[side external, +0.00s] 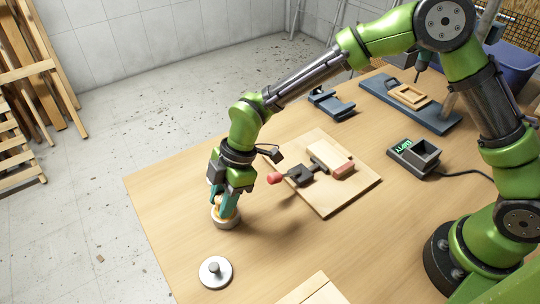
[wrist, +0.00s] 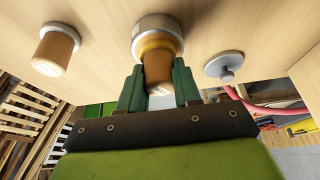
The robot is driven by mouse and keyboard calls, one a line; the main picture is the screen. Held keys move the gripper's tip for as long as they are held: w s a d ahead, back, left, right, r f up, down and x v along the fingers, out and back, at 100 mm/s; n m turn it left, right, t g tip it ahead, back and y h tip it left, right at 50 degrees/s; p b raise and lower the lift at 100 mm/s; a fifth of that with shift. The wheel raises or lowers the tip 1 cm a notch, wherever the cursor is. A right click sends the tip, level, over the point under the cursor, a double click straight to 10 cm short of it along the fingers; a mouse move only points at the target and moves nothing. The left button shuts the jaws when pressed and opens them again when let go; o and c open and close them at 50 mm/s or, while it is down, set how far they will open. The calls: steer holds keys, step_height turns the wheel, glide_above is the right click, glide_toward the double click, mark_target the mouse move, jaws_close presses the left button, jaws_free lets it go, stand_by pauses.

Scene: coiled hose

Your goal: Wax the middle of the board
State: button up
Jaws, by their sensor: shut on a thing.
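My gripper (side external: 222,198) points down at the left part of the table. Its teal fingers, also in the wrist view (wrist: 159,92), are shut on a brown cylinder (wrist: 158,68). The cylinder's far end meets a yellowish ring inside a round silver tin (side external: 226,222), also in the wrist view (wrist: 158,24); I cannot tell how deep it sits. A silver lid with a knob (side external: 215,272) lies on the table near the tin, also in the wrist view (wrist: 224,66). A pale board (side external: 314,292) shows partly at the bottom edge. Which board the task means is unclear.
Another brown cylinder with a pale rim (wrist: 55,50) stands beside the tin in the wrist view. A wooden base board (side external: 340,205) carries a red-handled clamp (side external: 292,176) and blocks. A dark box with a green display (side external: 414,155) stands at right. Table is clear around the lid.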

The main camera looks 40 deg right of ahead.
steer(key=shift+r, duration=3.5)
